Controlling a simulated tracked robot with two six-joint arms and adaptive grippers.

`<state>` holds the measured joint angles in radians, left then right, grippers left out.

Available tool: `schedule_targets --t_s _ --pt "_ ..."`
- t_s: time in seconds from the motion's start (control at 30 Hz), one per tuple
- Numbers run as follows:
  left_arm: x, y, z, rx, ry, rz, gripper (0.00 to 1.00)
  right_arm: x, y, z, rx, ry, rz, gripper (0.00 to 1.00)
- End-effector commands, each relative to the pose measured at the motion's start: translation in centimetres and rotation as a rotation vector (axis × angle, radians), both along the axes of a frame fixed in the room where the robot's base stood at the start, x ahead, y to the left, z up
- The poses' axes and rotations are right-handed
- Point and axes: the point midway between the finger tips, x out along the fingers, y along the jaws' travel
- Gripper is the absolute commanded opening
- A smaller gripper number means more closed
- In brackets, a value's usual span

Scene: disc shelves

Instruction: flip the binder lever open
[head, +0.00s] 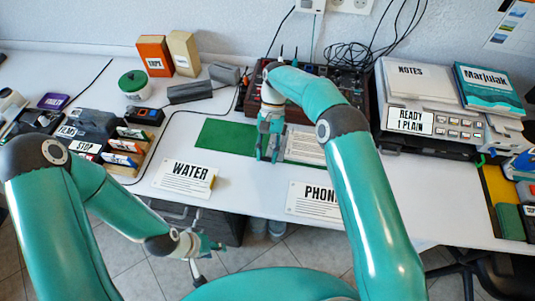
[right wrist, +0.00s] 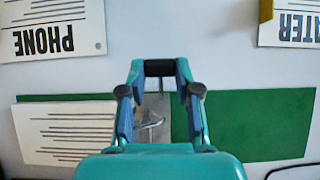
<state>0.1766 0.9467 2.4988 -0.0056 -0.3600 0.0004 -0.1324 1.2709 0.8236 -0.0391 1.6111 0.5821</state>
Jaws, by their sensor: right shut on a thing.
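The open green binder (head: 225,136) lies flat on the white table, with a printed sheet (head: 304,148) on its right half. In the right wrist view the green cover (right wrist: 255,125) is on the right and the sheet (right wrist: 68,132) on the left. Between them lies the grey metal mechanism with its bent wire lever (right wrist: 151,122), partly hidden by my fingers.
The WATER card (head: 185,179) and PHONE card (head: 315,199) lie in front of the binder. A dark red crate with cables (head: 345,88) stands behind it. A printer (head: 430,118) is at the right. Grey blocks (head: 190,92) and a green-lidded jar (head: 134,85) stand at the back left.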

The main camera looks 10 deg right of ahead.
Motion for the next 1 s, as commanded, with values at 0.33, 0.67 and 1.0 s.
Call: schedule_targets --t_s 0.33,0.67,1.0 --pt "0.0 0.0 -0.05 0.0 0.0 0.0 0.4 0.21 -0.16 0.06 0.009 0.029 -0.002 0.0" --pt "0.01 0.0 -0.05 0.0 0.0 0.0 0.4 0.21 -0.19 0.04 0.008 0.028 -0.002 0.42" --pt "0.01 0.01 -0.04 0.0 0.0 0.0 0.4 0.2 -0.13 0.06 0.009 0.028 -0.002 0.58"
